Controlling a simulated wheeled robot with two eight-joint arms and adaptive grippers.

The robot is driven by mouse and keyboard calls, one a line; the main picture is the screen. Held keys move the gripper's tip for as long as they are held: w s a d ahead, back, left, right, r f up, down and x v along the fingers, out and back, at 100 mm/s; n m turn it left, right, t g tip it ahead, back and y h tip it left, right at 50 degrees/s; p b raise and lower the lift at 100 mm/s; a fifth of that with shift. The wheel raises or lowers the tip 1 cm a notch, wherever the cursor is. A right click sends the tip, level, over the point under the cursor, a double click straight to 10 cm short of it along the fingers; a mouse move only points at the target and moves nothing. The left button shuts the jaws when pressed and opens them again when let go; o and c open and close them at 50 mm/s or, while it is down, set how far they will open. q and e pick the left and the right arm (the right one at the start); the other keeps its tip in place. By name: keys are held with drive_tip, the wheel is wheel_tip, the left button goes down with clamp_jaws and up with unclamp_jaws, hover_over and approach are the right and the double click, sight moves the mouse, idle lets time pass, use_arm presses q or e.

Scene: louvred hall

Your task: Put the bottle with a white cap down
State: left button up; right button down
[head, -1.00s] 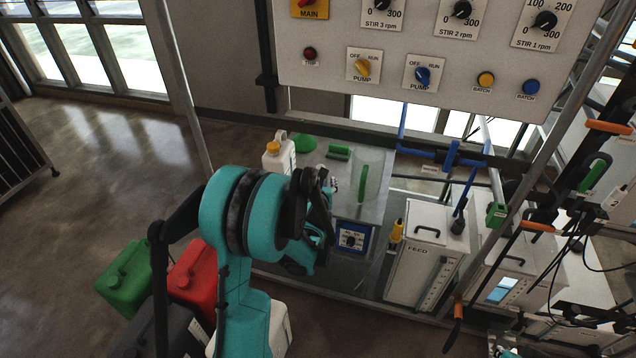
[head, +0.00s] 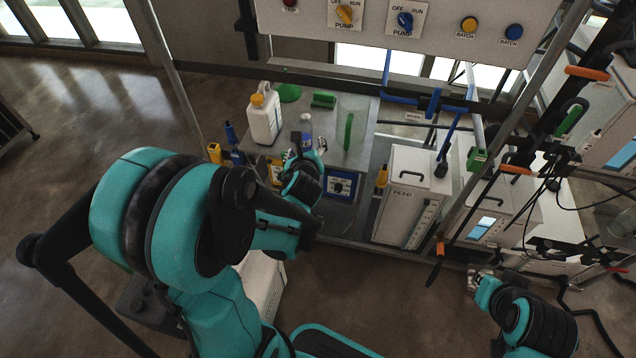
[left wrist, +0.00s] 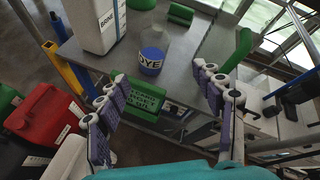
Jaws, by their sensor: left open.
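A small clear bottle with a pale cap (head: 305,124) stands upright on the grey bench, near its front edge. In the left wrist view the bottle (left wrist: 152,60) shows blue liquid and a "DYE" label; I cannot make out its cap there. My left gripper (head: 306,152) is open, in front of the bottle. In the left wrist view its fingers (left wrist: 154,88) are spread to either side, with the bottle beyond the tips and apparently clear of them. My right gripper (head: 474,280) is low at the right, away from the bench; its jaws are too small to read.
A white canister with a yellow cap (head: 264,118) stands left of the bottle. The white FEED box (head: 410,196) is further right. A control panel (head: 440,28) hangs above.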

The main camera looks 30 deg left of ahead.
use_arm(q)
drive_tip(key=s+d+r+n+g+h, duration=0.1)
drive_tip(key=s+d+n+g+h, duration=0.1)
drive_tip(key=s+d+n, duration=0.5)
drive_tip(key=s+d+r+n+g+h, duration=0.2)
drive_tip(key=s+d+n, duration=0.5)
drive_tip(key=n, duration=1.1)
drive_tip(key=s+h, duration=0.1)
drive_tip(key=s, duration=0.2)
drive_tip(key=shift+s+d+n+h, duration=0.25)
drive_tip(key=shift+s+n+h, duration=0.15)
drive_tip(key=shift+r, duration=0.1)
